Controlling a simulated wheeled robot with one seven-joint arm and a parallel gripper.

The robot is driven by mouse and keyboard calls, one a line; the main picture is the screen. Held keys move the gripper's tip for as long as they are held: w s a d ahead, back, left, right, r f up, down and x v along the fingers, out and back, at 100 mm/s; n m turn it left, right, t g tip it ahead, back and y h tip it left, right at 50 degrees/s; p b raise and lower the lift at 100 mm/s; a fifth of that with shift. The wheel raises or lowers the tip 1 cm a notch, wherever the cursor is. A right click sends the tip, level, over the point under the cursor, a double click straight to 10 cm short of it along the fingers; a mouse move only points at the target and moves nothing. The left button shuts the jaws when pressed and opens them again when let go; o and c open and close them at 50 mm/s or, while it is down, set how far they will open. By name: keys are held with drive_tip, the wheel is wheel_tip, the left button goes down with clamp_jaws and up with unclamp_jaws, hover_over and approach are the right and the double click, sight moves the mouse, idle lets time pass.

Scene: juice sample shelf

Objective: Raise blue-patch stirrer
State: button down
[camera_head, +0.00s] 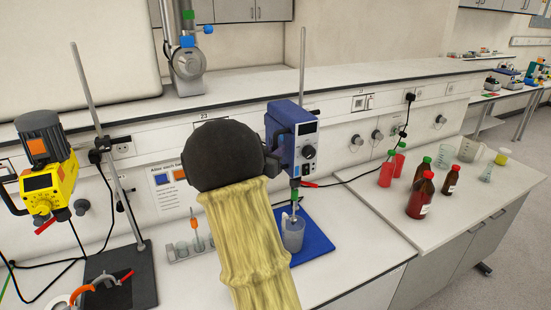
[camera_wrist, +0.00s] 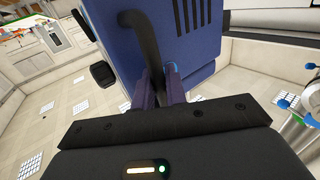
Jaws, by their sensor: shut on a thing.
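The blue stirrer (camera_head: 308,150) with a dial and small display is on an upright metal rod (camera_head: 302,55) above a blue base plate (camera_head: 318,240). Its shaft points down into a clear beaker (camera_head: 292,235) on that plate. In the wrist view its blue casing (camera_wrist: 205,45) and curved black handle (camera_wrist: 148,40) fill the top middle. My gripper (camera_wrist: 157,85) is shut on the handle. In the head view my dark wrist hides my fingers and the stirrer's left side. A small light-blue spot shows beside one finger; I cannot tell whether it is the patch.
A yellow stirrer (camera_head: 42,185) with an orange patch hangs on a stand at left. Red and brown bottles (camera_head: 421,195) and glassware (camera_head: 468,150) stand on the right bench. A black cable runs behind.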

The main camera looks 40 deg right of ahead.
sight(284, 121)
wheel_tip(284, 121, up, 7)
drive_tip(key=p, duration=0.3)
drive_tip(key=shift+r, duration=0.3)
drive_tip(key=c, duration=1.8)
unclamp_jaws()
drive_tip(key=shift+a+f, duration=0.1)
drive_tip(key=shift+f, duration=0.1)
drive_tip(key=shift+a+f, duration=0.1)
drive_tip(key=shift+a, duration=0.1)
drive_tip(key=b+v, duration=0.6)
drive_tip(key=v, duration=1.1)
drive_tip(key=shift+s+d+r, duration=0.1)
drive_tip(key=shift+r, duration=0.1)
